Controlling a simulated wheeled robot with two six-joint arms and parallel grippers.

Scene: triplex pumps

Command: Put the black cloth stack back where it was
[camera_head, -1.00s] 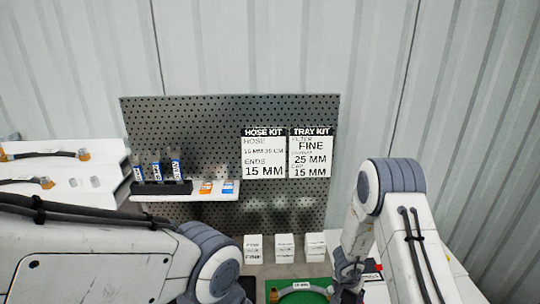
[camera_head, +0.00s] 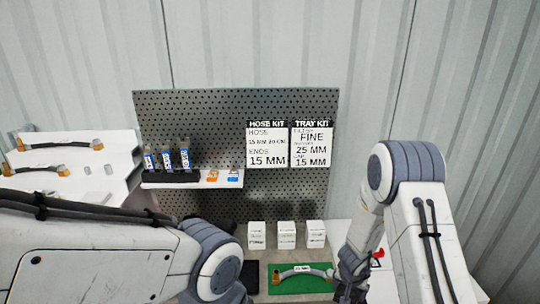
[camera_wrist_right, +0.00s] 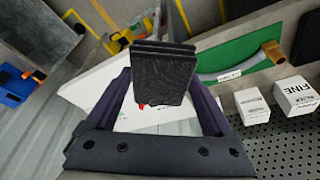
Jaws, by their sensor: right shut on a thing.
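The black cloth stack (camera_wrist_right: 163,72) is in my right gripper in the right wrist view, several dark layers held between the two fingers. My right gripper (camera_wrist_right: 163,88) is shut on it. In the head view my right gripper (camera_head: 350,288) is low, at the right end of the green mat (camera_head: 318,288), and the stack cannot be made out there. A white surface (camera_wrist_right: 92,88) shows below the stack in the wrist view. My left arm reaches in from the left in the head view, and its gripper does not show.
A hose with brass ends (camera_head: 300,271) lies on the green mat. A black pad (camera_head: 249,276) is left of it. Three white boxes (camera_head: 286,235) stand behind, before a pegboard (camera_head: 200,110) with two kit cards. A shelf (camera_head: 205,183) holds tubes. White racks stand at left.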

